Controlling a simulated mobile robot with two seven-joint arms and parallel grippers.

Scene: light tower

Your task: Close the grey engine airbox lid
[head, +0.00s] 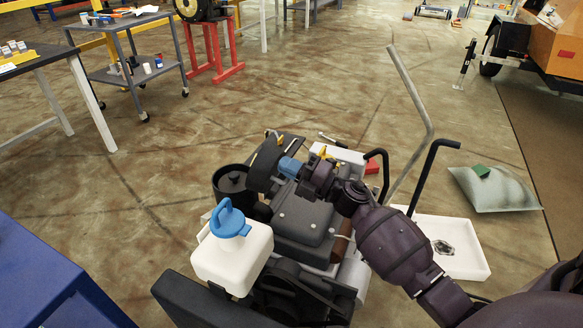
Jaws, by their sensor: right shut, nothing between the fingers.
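The engine (300,270) stands low in the middle of the head view. On it is a dark grey boxy cover with round knobs, which looks like the airbox lid (303,219). It appears to lie flat on the engine; I cannot tell whether it is fully seated. My right arm reaches in from the lower right, past a blue wrist band. My right gripper (266,152) is shut and empty, beyond the cover at its upper left. Its fingertips are hard to make out against the dark engine parts. My left gripper is not in view.
A white tank with a blue cap (232,248) and a black canister (233,183) stand left of the engine. Bent black handles (430,170) rise at its right. A white tray (462,246) and a grey-green cushion-like object (497,190) lie right. Open floor lies beyond.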

